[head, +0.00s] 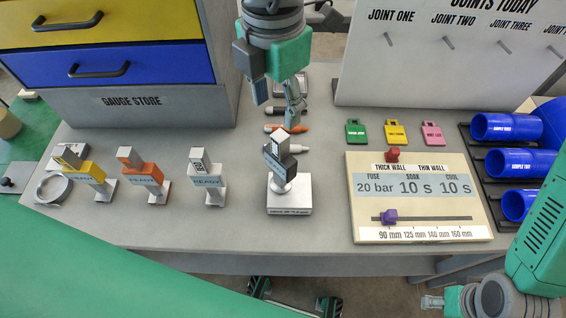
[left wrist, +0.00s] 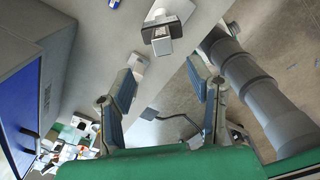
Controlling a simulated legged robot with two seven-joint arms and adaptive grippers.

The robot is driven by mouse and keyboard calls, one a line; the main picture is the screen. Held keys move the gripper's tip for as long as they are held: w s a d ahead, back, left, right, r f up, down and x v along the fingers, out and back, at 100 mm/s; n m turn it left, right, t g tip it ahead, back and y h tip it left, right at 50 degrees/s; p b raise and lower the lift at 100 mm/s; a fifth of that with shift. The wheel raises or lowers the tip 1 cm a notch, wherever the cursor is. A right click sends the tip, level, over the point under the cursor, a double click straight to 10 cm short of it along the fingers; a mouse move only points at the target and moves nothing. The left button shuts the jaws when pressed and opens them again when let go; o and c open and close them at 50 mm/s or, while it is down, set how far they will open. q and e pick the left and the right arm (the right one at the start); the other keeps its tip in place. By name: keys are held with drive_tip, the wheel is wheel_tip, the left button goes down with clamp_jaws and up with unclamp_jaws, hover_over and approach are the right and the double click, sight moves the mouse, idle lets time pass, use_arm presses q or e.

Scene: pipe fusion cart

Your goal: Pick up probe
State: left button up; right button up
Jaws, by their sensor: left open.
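No object in view carries a readable probe label. A dark grey and white device (head: 281,155) stands upright on a white block base (head: 290,195) at the middle of the grey bench.
A settings panel (head: 420,205) with red and purple sliders lies right of the device. The gauge store drawers (head: 110,65) block the back left.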

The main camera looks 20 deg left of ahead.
sight(280, 135)
use_arm(q)
wheel_tip(280, 135, down, 5)
drive_tip(key=shift+s+d+r, duration=0.1)
drive_tip(key=shift+r, duration=0.05)
drive_tip(key=shift+w+f, duration=0.2)
drive_tip(key=shift+f, duration=0.3)
wheel_tip(280, 135, down, 4)
drive_tip(key=shift+d+f, duration=0.1)
drive_tip(key=shift+f, duration=0.1)
drive_tip(key=shift+d+f, duration=0.1)
drive_tip(key=shift+f, duration=0.15)
clamp_jaws()
